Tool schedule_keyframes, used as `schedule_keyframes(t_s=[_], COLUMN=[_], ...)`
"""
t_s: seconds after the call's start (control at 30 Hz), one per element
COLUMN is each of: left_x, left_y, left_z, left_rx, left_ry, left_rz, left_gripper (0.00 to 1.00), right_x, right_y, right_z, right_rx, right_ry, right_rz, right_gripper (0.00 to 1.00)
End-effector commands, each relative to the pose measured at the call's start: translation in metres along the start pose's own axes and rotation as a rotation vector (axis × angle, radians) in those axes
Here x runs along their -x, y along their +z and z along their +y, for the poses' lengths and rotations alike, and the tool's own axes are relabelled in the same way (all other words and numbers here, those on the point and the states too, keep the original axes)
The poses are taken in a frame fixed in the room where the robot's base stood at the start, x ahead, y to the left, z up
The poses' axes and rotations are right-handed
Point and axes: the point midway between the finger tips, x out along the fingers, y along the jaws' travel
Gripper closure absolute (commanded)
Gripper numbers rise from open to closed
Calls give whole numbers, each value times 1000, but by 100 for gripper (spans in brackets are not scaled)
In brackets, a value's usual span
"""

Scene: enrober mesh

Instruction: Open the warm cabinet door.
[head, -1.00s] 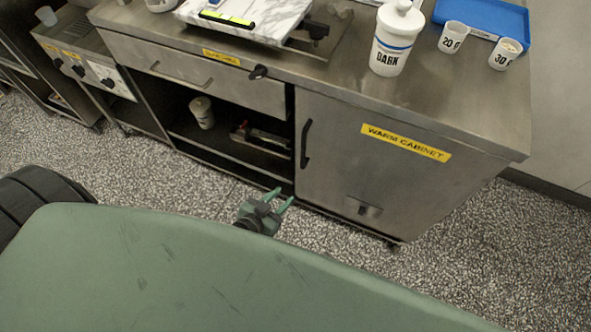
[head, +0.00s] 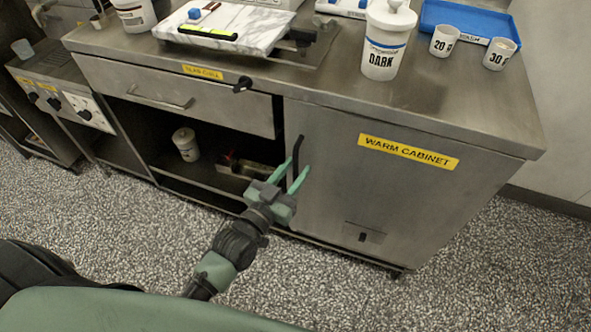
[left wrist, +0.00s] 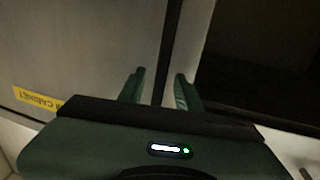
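The warm cabinet door (head: 400,195) is a grey metal panel with a yellow "WARM CABINET" label (head: 408,151), and it is shut. Its black vertical handle (head: 298,155) is near the door's left edge. My left gripper (head: 298,170) is open at the handle's lower part, with its green fingers to either side of it in the picture. In the left wrist view the fingers (left wrist: 160,90) are apart, and a dark upright strip, apparently the handle, runs between them. Contact cannot be told. My right gripper is not in view.
Left of the door is an open shelf bay with a white jar (head: 186,144) and a drawer (head: 180,95) above. The counter holds a DARK jar (head: 383,45), a blue tray (head: 466,20) and two cups. The speckled floor in front (head: 480,260) is clear.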

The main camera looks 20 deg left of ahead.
Motion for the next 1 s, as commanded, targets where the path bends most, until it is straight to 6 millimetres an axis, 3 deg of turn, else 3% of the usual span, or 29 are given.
schedule_keyframes(t_s=[0.3,0.33,0.43,0.47,1.0], left_x=[-5,-5,-5,-5,-4], left_y=[0,0,0,0,0], left_z=[0,0,0,0,0], left_rx=[0,0,0,0,-1], left_ry=[0,0,0,0,0], left_rz=[0,0,-1,-1,-1], left_gripper=[66,68,96,100,100], right_x=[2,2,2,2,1], right_y=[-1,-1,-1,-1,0], right_z=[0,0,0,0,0], right_rx=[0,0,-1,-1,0], right_ry=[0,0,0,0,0], right_rz=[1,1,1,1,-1], right_gripper=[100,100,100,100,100])
